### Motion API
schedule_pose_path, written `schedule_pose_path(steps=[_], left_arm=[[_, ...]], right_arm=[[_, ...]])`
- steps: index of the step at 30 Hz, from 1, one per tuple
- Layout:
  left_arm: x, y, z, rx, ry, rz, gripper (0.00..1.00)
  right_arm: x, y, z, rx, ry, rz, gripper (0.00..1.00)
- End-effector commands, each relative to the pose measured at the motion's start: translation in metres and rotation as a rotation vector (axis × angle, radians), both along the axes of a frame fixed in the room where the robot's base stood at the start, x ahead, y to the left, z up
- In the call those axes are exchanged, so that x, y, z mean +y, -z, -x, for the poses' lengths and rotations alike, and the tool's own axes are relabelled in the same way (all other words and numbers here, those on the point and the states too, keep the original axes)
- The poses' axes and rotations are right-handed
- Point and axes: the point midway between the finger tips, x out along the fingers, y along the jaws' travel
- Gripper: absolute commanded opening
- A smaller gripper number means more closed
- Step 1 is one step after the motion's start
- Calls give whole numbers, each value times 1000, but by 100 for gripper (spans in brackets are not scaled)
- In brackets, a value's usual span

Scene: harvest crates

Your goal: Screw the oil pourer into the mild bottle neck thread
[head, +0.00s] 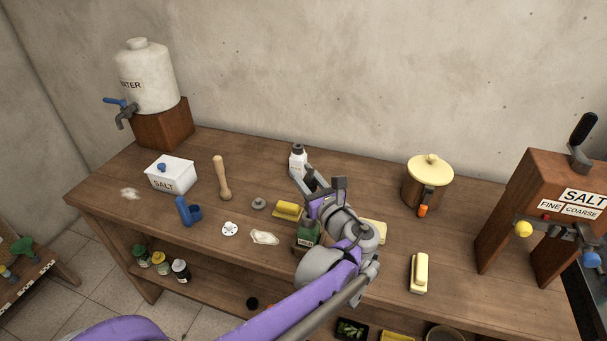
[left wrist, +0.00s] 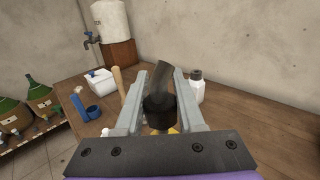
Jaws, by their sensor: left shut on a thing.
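My left gripper (head: 319,184) is over the middle of the bench in the head view. In the left wrist view its two fingers (left wrist: 161,78) are on either side of a dark pourer (left wrist: 159,104) with a bent spout pointing up, and they are shut on it. A dark green bottle (head: 307,236) with a label stands just below the gripper in the head view, partly hidden by my arm. A white bottle (head: 298,160) with a grey cap stands behind the gripper and also shows in the left wrist view (left wrist: 196,88). I cannot read which is mild. My right gripper is out of view.
Yellow blocks (head: 287,210), a small grey disc (head: 259,203), a white disc (head: 230,228) and a wooden pestle (head: 221,178) lie nearby. A salt box (head: 170,175) and water dispenser (head: 148,80) stand left. A lidded pot (head: 424,188) and salt mill (head: 541,205) stand right.

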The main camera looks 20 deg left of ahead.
Motion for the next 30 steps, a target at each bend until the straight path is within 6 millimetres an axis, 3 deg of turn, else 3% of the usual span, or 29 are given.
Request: schedule_pose_path(steps=[18,30], left_arm=[[0,50,0,1,0,-1,0],[0,56,0,-1,0,-1,0]], right_arm=[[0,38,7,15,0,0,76],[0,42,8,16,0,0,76]])
